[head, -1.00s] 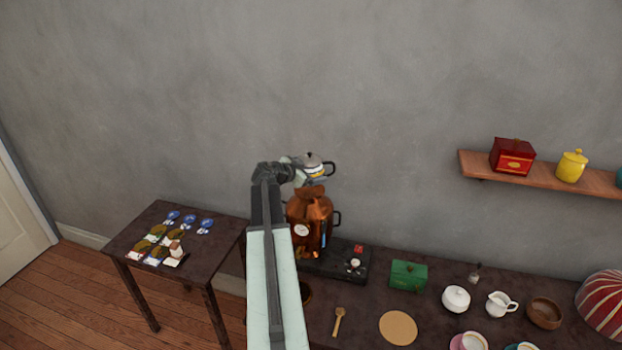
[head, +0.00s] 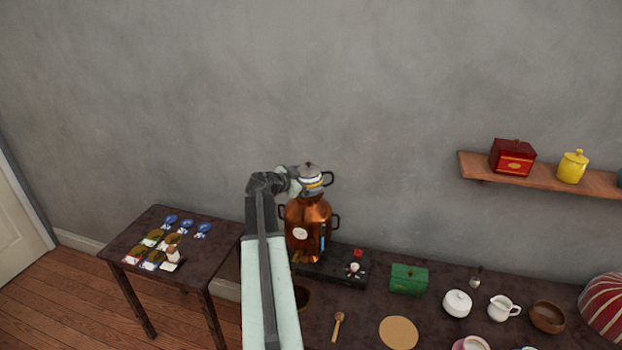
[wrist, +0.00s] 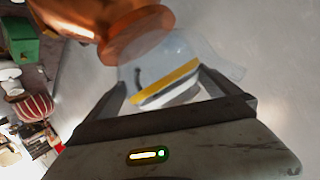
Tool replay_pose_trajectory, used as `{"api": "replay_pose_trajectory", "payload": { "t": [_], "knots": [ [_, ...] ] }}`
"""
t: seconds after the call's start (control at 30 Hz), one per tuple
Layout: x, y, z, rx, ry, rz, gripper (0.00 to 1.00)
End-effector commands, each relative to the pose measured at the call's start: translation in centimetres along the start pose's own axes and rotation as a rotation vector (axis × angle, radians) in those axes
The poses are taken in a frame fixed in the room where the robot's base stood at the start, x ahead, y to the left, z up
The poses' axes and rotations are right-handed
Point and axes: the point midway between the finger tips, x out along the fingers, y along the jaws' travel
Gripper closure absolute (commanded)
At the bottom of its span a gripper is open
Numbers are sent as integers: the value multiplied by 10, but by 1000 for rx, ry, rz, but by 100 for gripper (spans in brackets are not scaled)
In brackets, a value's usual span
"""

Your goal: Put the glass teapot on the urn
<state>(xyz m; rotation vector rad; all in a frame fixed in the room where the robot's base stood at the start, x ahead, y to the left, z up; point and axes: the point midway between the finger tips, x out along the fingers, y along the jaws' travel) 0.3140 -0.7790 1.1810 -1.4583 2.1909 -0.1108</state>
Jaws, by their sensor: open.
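The glass teapot (head: 311,179) sits upright on top of the copper urn (head: 307,227), with its dark lid up and its dark handle to the right. In the wrist view the clear teapot body with a yellow and white band (wrist: 168,84) shows between my fingers, and the copper urn (wrist: 135,38) is beside it at the top. My gripper (head: 297,181) is open at the left side of the teapot, its fingers around it; I cannot tell whether they touch it. My arm hides part of the urn's left side.
The urn stands on a black base (head: 345,266) on the dark counter. A green box (head: 408,279), white sugar pot (head: 457,303), creamer and wooden bowl stand to the right. A side table (head: 150,242) with packets is left. A wall shelf (head: 540,175) is at right.

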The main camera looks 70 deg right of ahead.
Motion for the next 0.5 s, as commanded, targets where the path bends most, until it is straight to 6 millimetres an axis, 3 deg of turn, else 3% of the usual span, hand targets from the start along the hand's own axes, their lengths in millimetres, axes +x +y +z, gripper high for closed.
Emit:
{"api": "replay_pose_trajectory", "payload": {
  "t": [0.03, 0.23, 0.4, 0.5],
  "knots": [
    [-17, 0, -4, -1, -1, -3, 0],
    [-67, 0, -4, -1, -1, -3, 0],
    [-94, 0, -3, -1, 0, -1, 0],
    [-100, 0, -2, 0, 0, -1, 0]
  ]
}}
